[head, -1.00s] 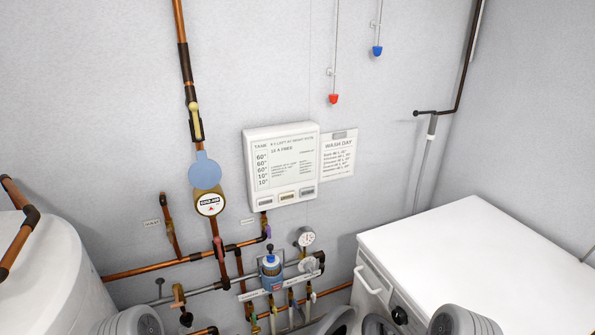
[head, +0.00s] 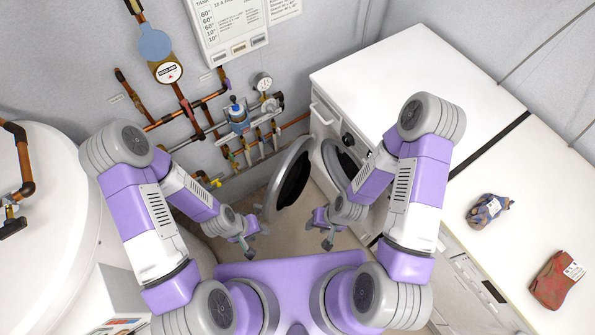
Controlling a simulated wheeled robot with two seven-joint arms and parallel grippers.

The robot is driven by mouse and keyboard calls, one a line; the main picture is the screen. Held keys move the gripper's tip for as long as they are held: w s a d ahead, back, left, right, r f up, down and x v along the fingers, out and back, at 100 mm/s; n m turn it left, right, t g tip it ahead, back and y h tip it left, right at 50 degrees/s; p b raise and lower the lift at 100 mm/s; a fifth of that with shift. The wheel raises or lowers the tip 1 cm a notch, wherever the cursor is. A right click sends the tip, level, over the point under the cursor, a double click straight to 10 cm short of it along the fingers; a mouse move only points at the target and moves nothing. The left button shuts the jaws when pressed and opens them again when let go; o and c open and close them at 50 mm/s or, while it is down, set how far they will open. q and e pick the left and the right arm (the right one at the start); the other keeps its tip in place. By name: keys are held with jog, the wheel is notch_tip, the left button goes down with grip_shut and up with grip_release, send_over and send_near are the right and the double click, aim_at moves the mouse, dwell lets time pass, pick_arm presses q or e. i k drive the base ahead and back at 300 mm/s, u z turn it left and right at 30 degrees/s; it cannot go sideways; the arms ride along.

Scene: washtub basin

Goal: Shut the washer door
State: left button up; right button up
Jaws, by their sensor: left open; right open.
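The white washer (head: 400,85) stands at the centre right in the head view. Its round door (head: 290,180), a grey ring with a dark middle, stands swung open to the left of the opening. The washer's round opening (head: 341,160) is partly hidden by my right arm. My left gripper (head: 248,250) is open and empty, below and left of the door, apart from it. My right gripper (head: 326,240) is open and empty, below and right of the door, in front of the washer.
Copper pipes with valves and gauges (head: 240,115) run along the wall left of the washer. A white tank (head: 50,200) fills the left side. A patterned bundle (head: 487,210) and a red packet (head: 557,280) lie on the white top at right.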

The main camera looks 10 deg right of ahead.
aim_at(288, 181)
jog(key=z, duration=1.7)
jog(key=k, duration=0.5)
jog(key=u, duration=1)
jog(key=i, duration=0.7)
jog(key=z, duration=0.05)
